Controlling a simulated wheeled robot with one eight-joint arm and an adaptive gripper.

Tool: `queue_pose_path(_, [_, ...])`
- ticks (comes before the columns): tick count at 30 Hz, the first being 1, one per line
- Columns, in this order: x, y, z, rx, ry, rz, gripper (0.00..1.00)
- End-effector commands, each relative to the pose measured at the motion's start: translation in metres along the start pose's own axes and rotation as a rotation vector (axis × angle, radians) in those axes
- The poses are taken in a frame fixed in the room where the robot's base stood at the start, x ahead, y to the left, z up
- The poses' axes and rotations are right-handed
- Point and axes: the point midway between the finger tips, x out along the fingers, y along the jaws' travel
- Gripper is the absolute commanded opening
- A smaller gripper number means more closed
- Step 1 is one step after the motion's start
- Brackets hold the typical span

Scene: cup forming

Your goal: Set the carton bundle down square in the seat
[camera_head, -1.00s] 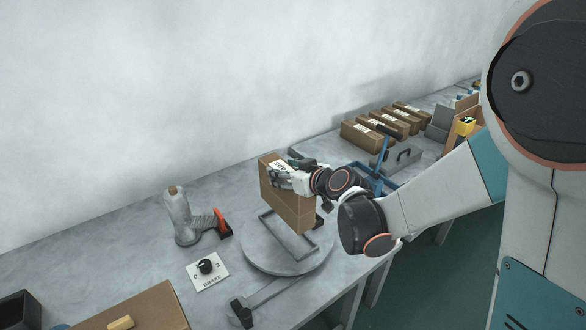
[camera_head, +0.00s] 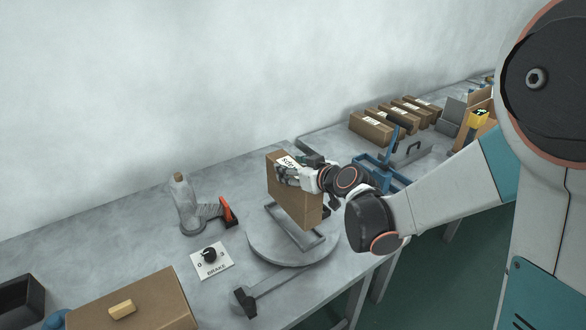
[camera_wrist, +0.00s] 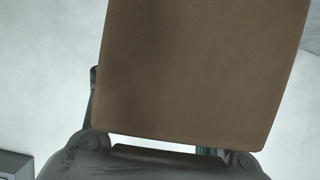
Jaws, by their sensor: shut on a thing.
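The carton bundle (camera_head: 298,198) is a brown box with a white label on top, held upright over the round grey turntable. My gripper (camera_head: 289,174) is shut on its upper part. The seat is a grey rectangular frame (camera_head: 318,240) on the turntable; the bundle's bottom hides much of it. I cannot tell whether the bundle touches the seat. In the wrist view, the brown face of the carton bundle (camera_wrist: 200,70) fills the middle and looks slightly tilted; the fingertips are hidden behind it.
The turntable (camera_head: 262,247) has a dark-ended arm (camera_head: 245,302) at its front. A brake knob plate (camera_head: 211,260) and a wrap roll with an orange-handled tool (camera_head: 226,210) stand to the left. A large carton (camera_head: 150,305) lies front left. Several cartons (camera_head: 372,129) and a blue holder (camera_head: 380,165) stand behind right.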

Motion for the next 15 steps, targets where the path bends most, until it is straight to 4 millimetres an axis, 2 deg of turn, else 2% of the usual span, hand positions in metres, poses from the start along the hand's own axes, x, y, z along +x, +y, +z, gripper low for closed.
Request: queue_pose_path(15, [0.014,0.0,0.034,0.001,0.001,0.001,0.0])
